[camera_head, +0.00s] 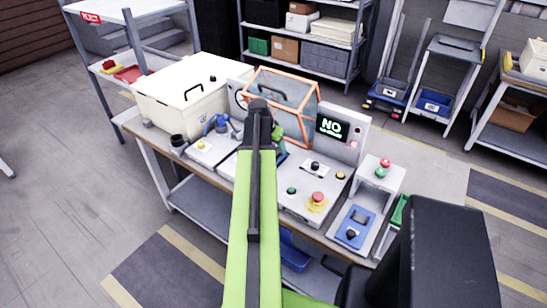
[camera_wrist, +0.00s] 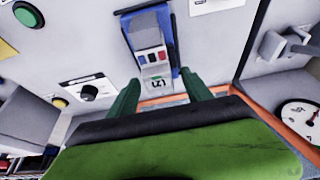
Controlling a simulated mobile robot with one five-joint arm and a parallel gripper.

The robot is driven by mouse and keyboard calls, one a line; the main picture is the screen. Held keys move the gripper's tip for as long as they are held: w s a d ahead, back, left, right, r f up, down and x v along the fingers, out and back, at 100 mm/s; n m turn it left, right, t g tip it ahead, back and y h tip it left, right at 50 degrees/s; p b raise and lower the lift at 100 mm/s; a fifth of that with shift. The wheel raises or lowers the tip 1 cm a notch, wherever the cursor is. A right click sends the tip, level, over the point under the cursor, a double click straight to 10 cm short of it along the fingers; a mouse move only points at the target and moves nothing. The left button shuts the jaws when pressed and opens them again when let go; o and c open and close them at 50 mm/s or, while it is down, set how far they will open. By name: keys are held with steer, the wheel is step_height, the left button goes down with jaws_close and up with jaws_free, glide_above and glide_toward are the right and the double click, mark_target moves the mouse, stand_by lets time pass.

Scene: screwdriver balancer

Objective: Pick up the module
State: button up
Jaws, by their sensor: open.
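A small grey module (camera_wrist: 155,82) with red and dark patches and a printed mark on its near end shows in the wrist view. It sits at a blue holder (camera_wrist: 131,36) on a pale panel. My gripper (camera_wrist: 161,84) is open, with its two dark green fingers on either side of the module's near end. I cannot tell whether the fingers touch it. In the head view my green arm reaches over the workbench (camera_head: 338,250) towards the orange-framed clear enclosure (camera_head: 283,95). My arm hides most of the gripper there, and I cannot make out the module.
A red button (camera_head: 318,197) and a blue plate (camera_head: 357,222) lie towards the front right. A round gauge (camera_wrist: 300,116) is right of my fingers.

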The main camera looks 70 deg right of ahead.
mark_target(274, 144)
steer(key=shift+r, duration=0.15)
jaws_close()
steer(key=shift+r, duration=0.1)
stand_by(0.4)
steer(key=shift+r+p, duration=0.2)
steer(key=shift+p, duration=0.25)
step_height(274, 144, up, 4)
steer(key=p, duration=0.3)
steer(key=shift+f, duration=0.2)
steer(key=s+a+r+p, duration=0.1)
steer(key=s+a, duration=0.1)
steer(key=s, duration=0.6)
steer(key=s+a+p, duration=0.1)
steer(key=s+a, duration=0.1)
steer(key=s, duration=0.7)
steer(key=shift+s+a+r, duration=0.2)
steer(key=shift+a+r, duration=0.1)
steer(key=shift+r, duration=0.05)
